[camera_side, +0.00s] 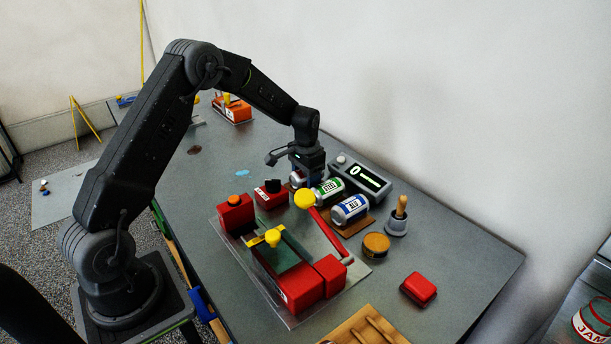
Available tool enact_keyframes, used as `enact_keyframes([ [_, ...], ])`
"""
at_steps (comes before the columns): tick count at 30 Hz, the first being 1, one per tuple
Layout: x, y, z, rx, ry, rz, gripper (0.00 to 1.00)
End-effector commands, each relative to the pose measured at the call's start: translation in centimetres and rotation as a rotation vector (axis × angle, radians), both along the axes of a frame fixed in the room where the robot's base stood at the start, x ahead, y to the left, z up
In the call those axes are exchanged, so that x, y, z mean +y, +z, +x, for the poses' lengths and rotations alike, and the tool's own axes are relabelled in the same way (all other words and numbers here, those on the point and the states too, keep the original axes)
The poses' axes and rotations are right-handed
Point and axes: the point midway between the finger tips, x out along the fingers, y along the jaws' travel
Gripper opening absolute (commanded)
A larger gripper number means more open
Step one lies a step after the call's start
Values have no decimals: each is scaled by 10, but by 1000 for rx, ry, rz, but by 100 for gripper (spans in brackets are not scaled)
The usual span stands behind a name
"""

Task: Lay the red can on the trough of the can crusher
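The can crusher has red blocks (305,290) on a clear base plate, with a dark green trough (282,256) between them. A yellow knob sits over the trough, and a red lever with a yellow ball end runs along the right side. The trough looks empty. My gripper (303,180) is low behind the crusher, at a can (296,178) left of the green can. Only a silver bit of that can shows; its label colour is hidden. The fingers are too small and covered to tell if they are open or shut. No plainly red can shows.
A green can (328,191) and a blue can (350,209) lie right of my gripper on a wooden rack (357,228). A grey display box (361,178) stands behind them. A brush pot (397,222), a round tin (376,245) and a red box (419,289) stand right.

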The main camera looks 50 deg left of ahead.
Motion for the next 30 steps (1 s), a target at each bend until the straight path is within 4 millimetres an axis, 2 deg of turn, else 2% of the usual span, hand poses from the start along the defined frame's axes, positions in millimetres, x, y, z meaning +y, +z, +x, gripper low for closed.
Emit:
enact_keyframes([
  [6,0,3,0,-1,0,0,44],
  [24,0,47,0,-2,0,1,44],
  [30,0,51,0,0,0,0,44],
])
